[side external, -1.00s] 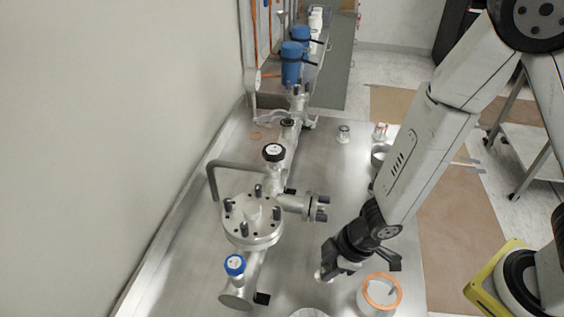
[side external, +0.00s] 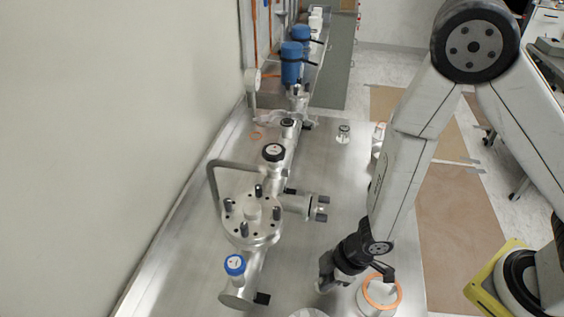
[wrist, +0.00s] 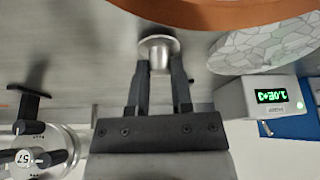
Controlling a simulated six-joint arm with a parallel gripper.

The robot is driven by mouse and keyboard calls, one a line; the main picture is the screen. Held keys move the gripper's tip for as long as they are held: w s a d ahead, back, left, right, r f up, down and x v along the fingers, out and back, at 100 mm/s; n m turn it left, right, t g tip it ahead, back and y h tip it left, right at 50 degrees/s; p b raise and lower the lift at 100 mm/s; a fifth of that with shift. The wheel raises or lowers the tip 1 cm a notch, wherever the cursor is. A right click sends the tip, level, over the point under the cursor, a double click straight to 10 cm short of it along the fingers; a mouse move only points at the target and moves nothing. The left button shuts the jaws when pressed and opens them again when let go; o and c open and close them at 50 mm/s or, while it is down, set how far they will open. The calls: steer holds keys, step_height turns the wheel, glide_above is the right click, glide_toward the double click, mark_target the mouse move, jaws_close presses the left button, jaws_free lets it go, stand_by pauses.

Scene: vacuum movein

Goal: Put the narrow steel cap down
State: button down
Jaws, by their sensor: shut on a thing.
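The narrow steel cap (wrist: 158,46) is a small round shiny metal piece between my fingertips in the wrist view. My gripper (wrist: 160,68) is shut on it, with one dark finger on each side. In the side view my gripper (side external: 326,284) points down low over the steel table (side external: 325,225), just left of the orange-ringed container. The cap is mostly hidden by the fingers there. I cannot tell whether it touches the table.
The orange-ringed container (side external: 376,301) stands close right of my gripper. A pale patterned disc (wrist: 265,48) and a green-lit gauge (wrist: 265,97) are nearby. The steel pipe assembly (side external: 252,222) stands to the left. Table between is bare.

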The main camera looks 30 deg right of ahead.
steer(key=shift+f, duration=0.3)
steer(key=c, duration=0.5)
jaws_free()
steer(key=shift+r, duration=0.1)
steer(key=v, duration=0.7)
steer(key=shift+r, duration=0.3)
steer(key=shift+s+d, duration=0.1)
stand_by(0.5)
